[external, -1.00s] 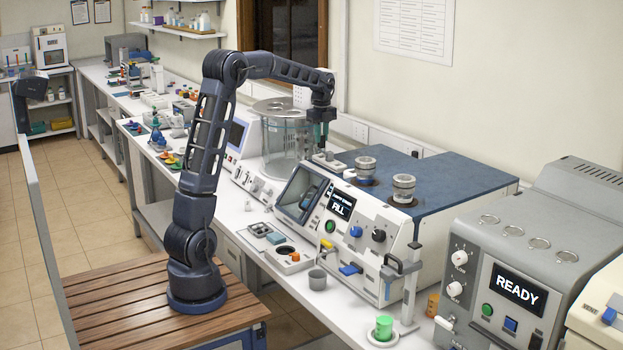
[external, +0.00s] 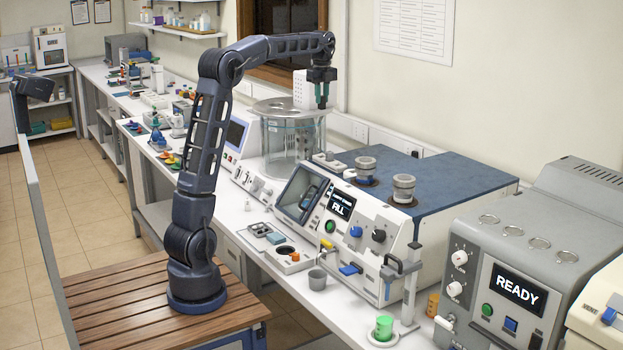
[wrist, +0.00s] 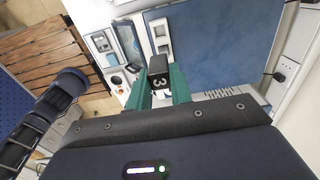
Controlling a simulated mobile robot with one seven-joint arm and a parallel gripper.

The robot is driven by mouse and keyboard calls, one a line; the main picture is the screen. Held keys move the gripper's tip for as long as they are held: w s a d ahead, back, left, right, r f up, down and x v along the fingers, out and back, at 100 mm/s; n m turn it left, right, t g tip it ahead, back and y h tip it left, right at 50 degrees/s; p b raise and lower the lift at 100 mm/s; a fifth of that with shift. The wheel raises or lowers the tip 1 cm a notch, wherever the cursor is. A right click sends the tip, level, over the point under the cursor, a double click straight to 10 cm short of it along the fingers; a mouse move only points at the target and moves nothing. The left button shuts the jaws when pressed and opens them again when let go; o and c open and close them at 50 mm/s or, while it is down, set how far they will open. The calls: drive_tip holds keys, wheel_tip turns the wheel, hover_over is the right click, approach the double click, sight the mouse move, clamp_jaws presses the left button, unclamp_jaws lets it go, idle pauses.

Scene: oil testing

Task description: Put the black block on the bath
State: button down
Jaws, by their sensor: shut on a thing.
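My gripper (external: 322,98) is raised in the external view, pointing down. It is above the right side of the glass bath (external: 283,143), a clear round vessel with a metal lid (external: 284,106). In the wrist view my gripper's green fingers (wrist: 161,92) are shut on the black block (wrist: 159,66), which carries a white number 3. The block is too small to make out clearly in the external view.
A blue-topped machine (external: 430,179) with two round metal fittings stands right of the bath, its screen reading FILL. A grey unit (external: 530,250) reading READY is farther right. The wall is close behind.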

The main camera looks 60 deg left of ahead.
wheel_tip(320, 180, up, 5)
drive_tip(key=shift+f, duration=0.2)
drive_tip(key=s+a+n, duration=0.3)
drive_tip(key=a, duration=0.7)
drive_tip(key=s+a+r+n, duration=0.1)
drive_tip(key=s+a+n, duration=0.15)
drive_tip(key=a, duration=0.85)
drive_tip(key=s+a+n, duration=0.2)
drive_tip(key=a+n, duration=0.1)
drive_tip(key=a, duration=0.7)
drive_tip(key=s+a+f+n, duration=0.2)
drive_tip(key=s+a+n, duration=0.8)
drive_tip(key=s+a, duration=1.55)
drive_tip(key=shift+m, duration=0.25)
drive_tip(key=f, duration=4.6)
drive_tip(key=shift+w+a+f, duration=0.1)
drive_tip(key=shift+w+a, duration=0.2)
drive_tip(key=shift+a, duration=0.1)
drive_tip(key=shift+f, duration=0.15)
drive_tip(key=c, duration=1.3)
unclamp_jaws()
drive_tip(key=shift+o, duration=0.2)
